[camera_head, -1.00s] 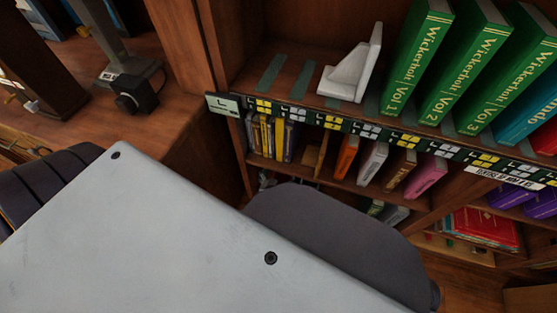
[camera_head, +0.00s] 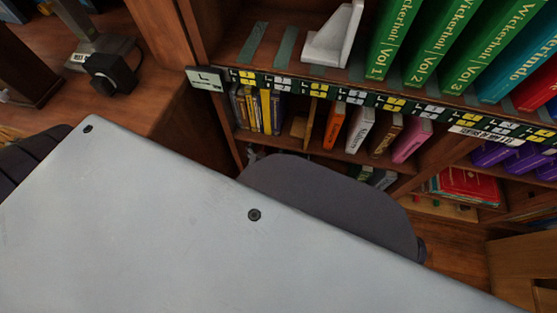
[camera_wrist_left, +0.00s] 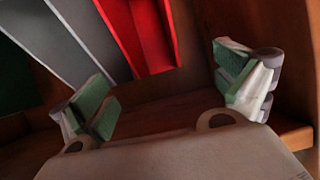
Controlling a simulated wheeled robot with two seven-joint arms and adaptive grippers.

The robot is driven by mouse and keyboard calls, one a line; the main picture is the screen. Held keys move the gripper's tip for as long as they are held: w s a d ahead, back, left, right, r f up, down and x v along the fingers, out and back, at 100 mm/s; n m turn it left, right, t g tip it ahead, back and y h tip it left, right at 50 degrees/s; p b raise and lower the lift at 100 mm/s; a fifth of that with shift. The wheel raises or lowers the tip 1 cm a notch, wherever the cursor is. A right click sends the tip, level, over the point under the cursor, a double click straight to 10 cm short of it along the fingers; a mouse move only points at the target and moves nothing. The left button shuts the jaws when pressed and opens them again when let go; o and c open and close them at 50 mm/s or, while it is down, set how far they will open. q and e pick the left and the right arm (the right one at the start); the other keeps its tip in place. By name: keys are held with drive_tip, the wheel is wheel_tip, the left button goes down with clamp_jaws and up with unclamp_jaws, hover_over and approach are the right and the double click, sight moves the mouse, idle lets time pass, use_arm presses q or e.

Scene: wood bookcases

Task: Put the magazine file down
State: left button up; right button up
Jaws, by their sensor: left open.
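No magazine file can be made out for certain in either view. In the left wrist view my left gripper (camera_wrist_left: 168,95) is open, its green-padded fingers wide apart with nothing between them. Beyond the fingers is a brown wooden surface (camera_wrist_left: 170,112). A red upright item (camera_wrist_left: 140,35) stands past the gap, apart from the fingers, with grey upright slabs (camera_wrist_left: 90,38) to its left. I cannot tell whether the red item is a file or books. The head view shows neither gripper clearly; a large pale panel covers its lower part.
In the head view, a wooden bookcase holds green Wickerholt volumes (camera_head: 435,45) and a white bookend (camera_head: 332,38) on its upper shelf. Several smaller books (camera_head: 358,130) stand below. A dark device (camera_head: 110,73) sits on wood at left.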

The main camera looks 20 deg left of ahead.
use_arm(q)
drive_tip(key=s+d+r+m+g+h, duration=0.5)
drive_tip(key=s+d+r, duration=0.4)
drive_tip(key=s+d, duration=0.4)
drive_tip(key=s+g+h, duration=0.1)
drive_tip(key=g, duration=0.1)
drive_tip(key=shift+s+r+g+h, duration=0.2)
drive_tip(key=shift+g+h, duration=0.1)
drive_tip(key=shift+h, duration=0.1)
drive_tip(key=shift+f, duration=0.1)
